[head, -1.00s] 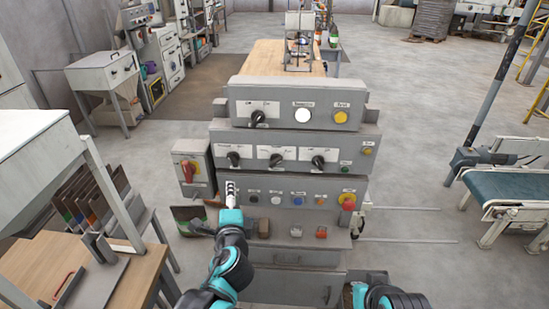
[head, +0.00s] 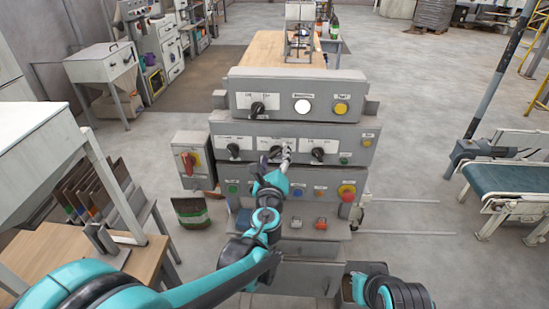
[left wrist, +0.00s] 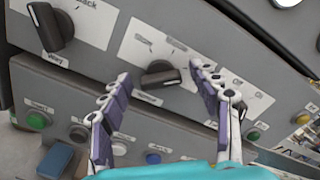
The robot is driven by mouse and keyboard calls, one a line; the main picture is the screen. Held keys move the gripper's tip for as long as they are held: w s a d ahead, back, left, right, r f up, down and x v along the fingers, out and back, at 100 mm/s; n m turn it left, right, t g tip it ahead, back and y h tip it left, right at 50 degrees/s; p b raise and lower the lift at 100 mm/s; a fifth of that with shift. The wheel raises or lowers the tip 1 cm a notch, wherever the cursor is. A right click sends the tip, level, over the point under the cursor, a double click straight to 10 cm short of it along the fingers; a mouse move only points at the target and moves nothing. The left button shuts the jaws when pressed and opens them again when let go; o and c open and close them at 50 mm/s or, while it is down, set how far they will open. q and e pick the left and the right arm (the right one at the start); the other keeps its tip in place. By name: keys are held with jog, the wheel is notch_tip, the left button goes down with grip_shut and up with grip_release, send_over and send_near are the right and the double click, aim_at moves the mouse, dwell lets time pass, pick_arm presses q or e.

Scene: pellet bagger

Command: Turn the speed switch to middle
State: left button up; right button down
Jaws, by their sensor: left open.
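The middle panel of the grey console carries three black rotary knobs with white label plates. The centre knob (head: 274,153) is partly covered by my left gripper (head: 275,160) in the head view. In the left wrist view, this knob (left wrist: 160,75) lies between the two open fingers of the left gripper (left wrist: 160,71), and no grip on it shows. Its pointer lies roughly sideways there. Its label print is too blurred to read, so I cannot confirm it is the speed switch. The left knob (head: 233,150) and right knob (head: 318,154) flank it.
Below is a row of coloured buttons with a red emergency stop (head: 347,192). Above, a panel holds another black knob (head: 258,108), a white button (head: 303,106) and a yellow button (head: 341,108). A red-handled switch box (head: 190,160) stands left. A conveyor (head: 508,180) is right.

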pick_arm(q)
jog(key=shift+c, duration=0.4)
jog(key=c, duration=1.1)
jog(key=shift+n, duration=0.3)
jog(key=n, duration=0.4)
jog(key=shift+f, duration=0.1)
jog(key=n, duration=0.5)
jog(key=shift+a, duration=0.1)
